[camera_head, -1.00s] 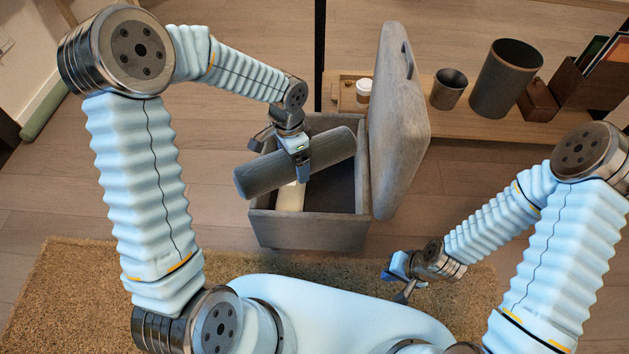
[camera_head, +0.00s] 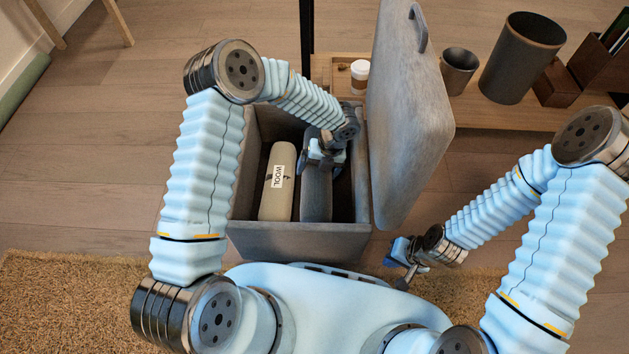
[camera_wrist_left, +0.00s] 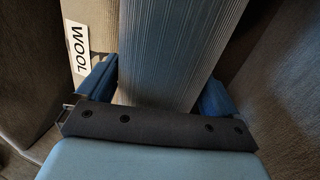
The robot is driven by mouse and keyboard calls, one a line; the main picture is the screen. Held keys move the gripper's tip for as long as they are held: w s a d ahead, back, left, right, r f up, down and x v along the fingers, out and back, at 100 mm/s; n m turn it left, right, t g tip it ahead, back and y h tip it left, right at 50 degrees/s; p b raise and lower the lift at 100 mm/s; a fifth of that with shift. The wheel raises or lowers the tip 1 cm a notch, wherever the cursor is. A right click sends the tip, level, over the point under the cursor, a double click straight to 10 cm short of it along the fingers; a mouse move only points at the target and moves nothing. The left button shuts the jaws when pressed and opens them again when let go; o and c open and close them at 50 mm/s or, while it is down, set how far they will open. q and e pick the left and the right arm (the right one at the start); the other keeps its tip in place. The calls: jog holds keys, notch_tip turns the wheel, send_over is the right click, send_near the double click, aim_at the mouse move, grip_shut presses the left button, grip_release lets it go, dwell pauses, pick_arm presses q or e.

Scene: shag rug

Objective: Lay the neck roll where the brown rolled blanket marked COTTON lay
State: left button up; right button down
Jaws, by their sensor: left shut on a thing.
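The neck roll (camera_head: 317,190) is a dark grey ribbed cylinder. It is upright in the head picture, inside the open grey box (camera_head: 300,240), to the right of a cream roll (camera_head: 277,190) labelled WOOL. My left gripper (camera_head: 322,160) is shut on the neck roll from above. The left wrist view shows the neck roll (camera_wrist_left: 175,50) between the blue fingers. Whether it touches the box floor I cannot tell. No brown roll marked COTTON is in view. My right gripper (camera_head: 398,268) is open and empty, in front of the box's right side.
The box's grey lid (camera_head: 410,120) stands open on the right. Behind it, a low wooden shelf holds a paper cup (camera_head: 359,77), a small dark pot (camera_head: 457,70) and a larger bin (camera_head: 520,60). A green roll (camera_head: 22,88) lies at far left. A shag rug (camera_head: 70,300) is in front.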

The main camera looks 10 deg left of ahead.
pick_arm(q)
jog(key=shift+f+b, duration=0.35)
jog(key=shift+f, duration=2.1)
jog(key=shift+f, duration=0.25)
jog(key=o, duration=1)
jog(key=shift+r, duration=0.35)
jog(key=p+v, duration=0.1)
jog(key=v, duration=1)
jog(key=shift+d+r+p, duration=0.15)
jog(key=shift+r+p, duration=0.25)
